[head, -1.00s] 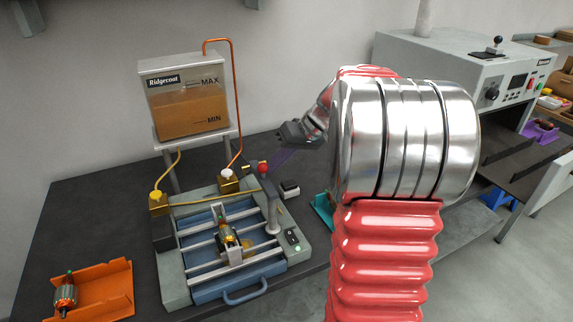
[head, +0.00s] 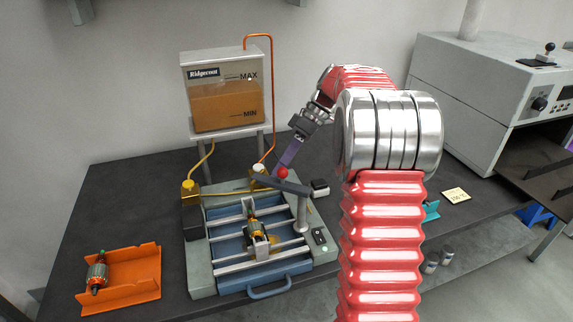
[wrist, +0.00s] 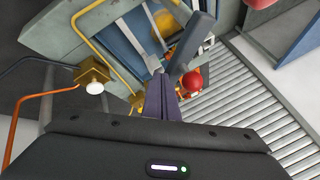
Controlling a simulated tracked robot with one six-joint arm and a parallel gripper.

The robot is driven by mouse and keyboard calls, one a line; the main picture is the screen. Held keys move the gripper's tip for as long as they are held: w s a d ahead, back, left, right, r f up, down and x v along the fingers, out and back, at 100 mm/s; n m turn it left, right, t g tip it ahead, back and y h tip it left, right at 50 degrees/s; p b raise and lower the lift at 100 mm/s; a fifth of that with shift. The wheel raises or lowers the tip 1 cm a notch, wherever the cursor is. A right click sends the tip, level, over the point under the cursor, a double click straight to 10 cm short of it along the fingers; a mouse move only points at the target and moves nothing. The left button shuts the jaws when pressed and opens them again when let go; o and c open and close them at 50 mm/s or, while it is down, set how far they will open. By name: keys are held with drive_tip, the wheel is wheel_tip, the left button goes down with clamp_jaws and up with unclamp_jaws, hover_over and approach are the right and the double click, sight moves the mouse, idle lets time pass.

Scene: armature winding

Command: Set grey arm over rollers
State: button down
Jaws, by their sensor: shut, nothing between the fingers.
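The grey arm (head: 276,185) sits on an upright post (head: 302,214) at the right side of the winding bath and reaches left across its back edge. A red ball knob (head: 283,173) stands on it. The silver rollers (head: 240,263) span the blue tray in front, with a copper-and-yellow armature (head: 254,228) among them. My gripper (head: 282,167) is shut and empty, its purple fingers right behind the knob. In the wrist view the fingers (wrist: 162,103) end close beside the grey arm (wrist: 188,48) and left of the knob (wrist: 193,81); I cannot tell if they touch.
A Ridgecoat tank (head: 222,92) stands behind the bath, with a copper pipe down to a brass fitting with a white cap (head: 259,172). An orange tray (head: 136,272) with another armature (head: 97,274) lies at left. A small switch box (head: 320,240) is on the right rim.

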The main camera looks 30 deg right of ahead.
drive_tip(key=a, duration=0.1)
drive_tip(key=s+a+n+g, duration=0.1)
drive_tip(key=shift+a, duration=0.35)
drive_tip(key=shift+s+a, duration=1.05)
drive_tip(key=shift+a, duration=0.1)
drive_tip(key=shift+w, duration=0.45)
drive_tip(key=w, duration=0.1)
drive_tip(key=w+d, duration=0.1)
drive_tip(key=w, duration=0.1)
drive_tip(key=shift+w+r, duration=0.1)
drive_tip(key=shift+w, duration=0.15)
approach(260, 176)
drive_tip(key=shift+w+r, duration=0.5)
drive_tip(key=shift+w, duration=0.2)
drive_tip(key=shift+w+r, duration=0.5)
drive_tip(key=shift+w, duration=0.2)
